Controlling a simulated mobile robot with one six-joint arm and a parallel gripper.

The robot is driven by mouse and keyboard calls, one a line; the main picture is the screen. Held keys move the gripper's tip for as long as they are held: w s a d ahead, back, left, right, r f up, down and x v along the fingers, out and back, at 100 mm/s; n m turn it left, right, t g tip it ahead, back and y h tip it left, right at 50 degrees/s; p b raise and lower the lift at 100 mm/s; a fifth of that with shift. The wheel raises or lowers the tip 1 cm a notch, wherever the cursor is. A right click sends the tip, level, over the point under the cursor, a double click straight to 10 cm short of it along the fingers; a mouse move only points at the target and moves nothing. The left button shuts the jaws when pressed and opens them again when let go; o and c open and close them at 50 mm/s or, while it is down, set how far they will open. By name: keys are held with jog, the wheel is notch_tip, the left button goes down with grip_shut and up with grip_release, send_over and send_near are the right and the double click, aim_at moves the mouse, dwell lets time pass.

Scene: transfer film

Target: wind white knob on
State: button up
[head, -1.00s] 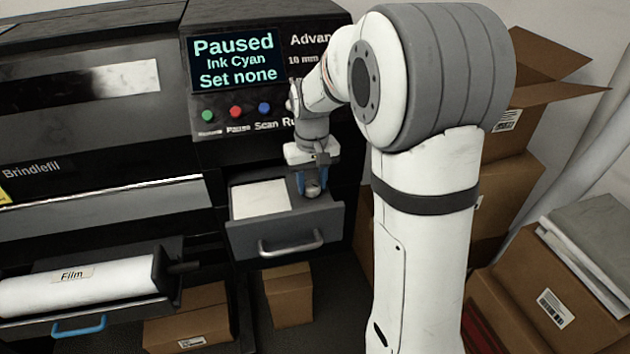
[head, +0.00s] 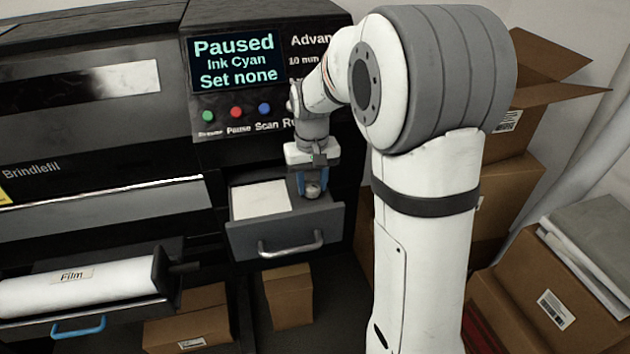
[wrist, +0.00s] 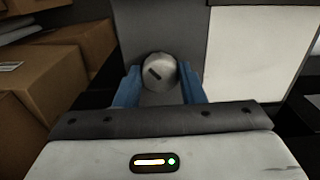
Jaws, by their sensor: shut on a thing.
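The white knob (wrist: 158,72) is a pale round knob with a dark slot mark that slants in the wrist view. It also shows in the head view (head: 313,190), small, in the right part of an open drawer (head: 285,240). My gripper (head: 313,186) points down into the drawer, and its blue fingers are shut on the knob, one on each side, as the wrist view (wrist: 158,88) also shows. The screen (head: 236,62) reads "Paused", "Ink Cyan", "Set none".
A white pad (head: 262,200) lies in the drawer left of the knob. Green, red and blue buttons (head: 236,112) sit below the screen. A film roll (head: 75,282) rests in an open tray at lower left. Cardboard boxes (head: 540,290) stand at the right, and a small box (head: 290,297) below the drawer.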

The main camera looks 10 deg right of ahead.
aim_at(312, 186)
jog(key=o, duration=1)
notch_tip(312, 186, up, 8)
jog(key=shift+f+b, duration=0.15)
jog(key=shift+b, duration=0.2)
jog(key=shift+s+r, duration=0.2)
jog(key=shift+s, duration=0.1)
jog(key=s+f+t, duration=0.1)
jog(key=s, duration=0.6)
jog(key=s+t, duration=0.1)
jog(key=s, duration=0.6)
jog(key=s+d+f+t, duration=0.1)
jog(key=s, duration=0.6)
jog(key=shift+f, duration=0.35)
